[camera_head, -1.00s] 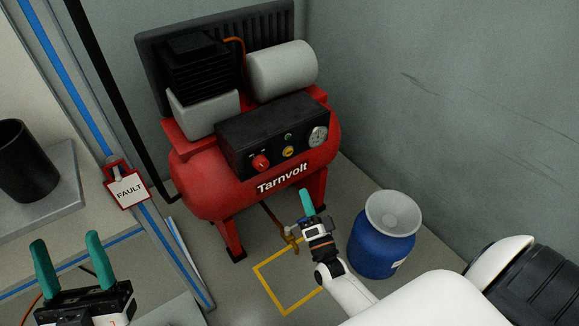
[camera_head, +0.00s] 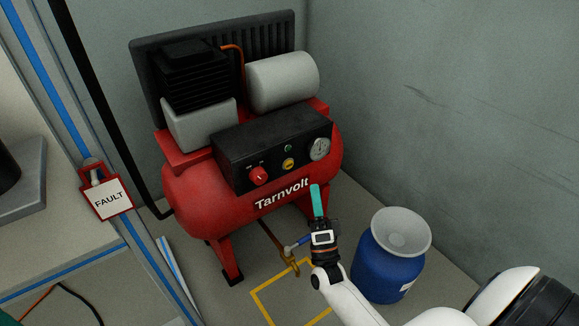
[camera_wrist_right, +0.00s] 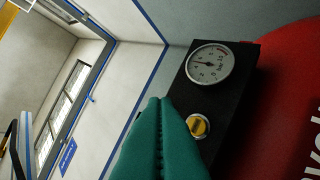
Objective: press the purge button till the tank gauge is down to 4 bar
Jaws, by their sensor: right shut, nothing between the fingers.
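The red Tarnvolt compressor (camera_head: 205,198) has a black control panel (camera_head: 228,150). The panel carries a round yellow button (camera_head: 288,164), also in the right wrist view (camera_wrist_right: 198,126); no purge label is legible. The tank gauge (camera_head: 319,149) is a white dial right of the button, larger in the right wrist view (camera_wrist_right: 210,64); its needle shows, but I cannot read the value surely. My right gripper (camera_head: 316,190) is shut and empty, its teal fingers pointing up below the panel, seemingly apart from the button. Only a teal bit of my left gripper (camera_head: 8,319) shows at the lower left corner.
A red knob (camera_head: 258,176) and a small green lamp (camera_head: 288,148) are also on the panel. A blue drum (camera_head: 385,268) with a pale funnel-like top (camera_head: 401,231) stands right of my right gripper. A FAULT tag (camera_head: 108,199) hangs at left. Yellow lines (camera_head: 268,307) mark the floor.

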